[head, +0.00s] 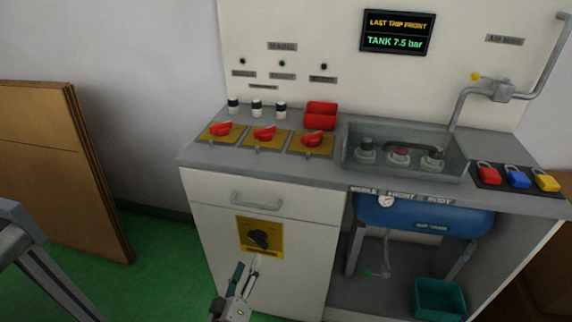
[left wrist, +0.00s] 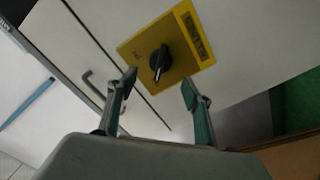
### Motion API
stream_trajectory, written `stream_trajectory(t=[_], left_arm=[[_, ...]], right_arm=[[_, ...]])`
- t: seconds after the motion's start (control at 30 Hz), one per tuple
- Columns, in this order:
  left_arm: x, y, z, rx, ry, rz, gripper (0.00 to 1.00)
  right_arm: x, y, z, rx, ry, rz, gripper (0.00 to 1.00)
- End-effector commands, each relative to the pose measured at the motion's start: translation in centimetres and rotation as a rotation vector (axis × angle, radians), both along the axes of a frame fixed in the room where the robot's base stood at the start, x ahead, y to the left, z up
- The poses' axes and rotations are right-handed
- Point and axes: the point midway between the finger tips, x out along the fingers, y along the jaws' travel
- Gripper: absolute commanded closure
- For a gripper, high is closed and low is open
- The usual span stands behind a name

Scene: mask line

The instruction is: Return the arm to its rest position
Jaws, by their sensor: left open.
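My left gripper (head: 248,272) is in front of the white cabinet door (head: 217,235), just below a yellow plate (head: 273,230) with a black rotary knob (head: 258,239). In the left wrist view my left gripper (left wrist: 159,88) has its two fingers apart, with nothing between them. The black knob (left wrist: 161,64) on its yellow plate (left wrist: 205,50) shows beyond the fingertips there. The fingers look apart from the knob. My right gripper is not in either view.
The counter (head: 360,178) carries red rotary switches (head: 264,133), a red bin (head: 320,115), a clear-walled box (head: 405,175) and coloured padlocks (head: 518,178). A drawer handle (head: 256,203) sticks out above the knob. A blue tank (head: 395,215) and green bin (head: 439,299) are below. Brown boards (head: 60,170) stand left.

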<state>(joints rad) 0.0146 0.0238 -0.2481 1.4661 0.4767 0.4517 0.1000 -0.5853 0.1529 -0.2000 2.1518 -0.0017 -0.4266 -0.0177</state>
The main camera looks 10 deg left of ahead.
Motion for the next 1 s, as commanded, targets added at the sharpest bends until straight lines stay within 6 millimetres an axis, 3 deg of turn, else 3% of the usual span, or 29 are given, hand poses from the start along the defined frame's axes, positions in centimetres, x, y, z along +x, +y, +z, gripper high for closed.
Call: stream_trajectory(t=[0.17,0.27,0.47,0.6,0.7,0.83,1.0], left_arm=[[-1.2,-0.5,1.0,0.062,0.016,-0.037,0.5],[-3.7,-1.5,2.3,0.184,0.053,-0.105,0.5],[-12.4,-2.5,3.3,0.546,0.202,-0.283,0.5],[-18.5,-1.7,3.1,0.771,0.319,-0.384,0.5],[-21.8,-0.8,3.0,0.885,0.384,-0.435,0.5],[-24.1,-0.1,2.8,0.964,0.434,-0.471,0.5],[-24.6,0.1,2.5,0.984,0.447,-0.48,0.5]], right_arm=[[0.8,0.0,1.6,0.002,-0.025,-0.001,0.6],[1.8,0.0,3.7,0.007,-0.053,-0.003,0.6],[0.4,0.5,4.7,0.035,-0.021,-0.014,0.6],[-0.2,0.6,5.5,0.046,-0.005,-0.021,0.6],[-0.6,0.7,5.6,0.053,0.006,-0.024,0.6],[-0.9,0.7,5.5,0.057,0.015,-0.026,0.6],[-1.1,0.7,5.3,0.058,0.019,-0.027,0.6]])
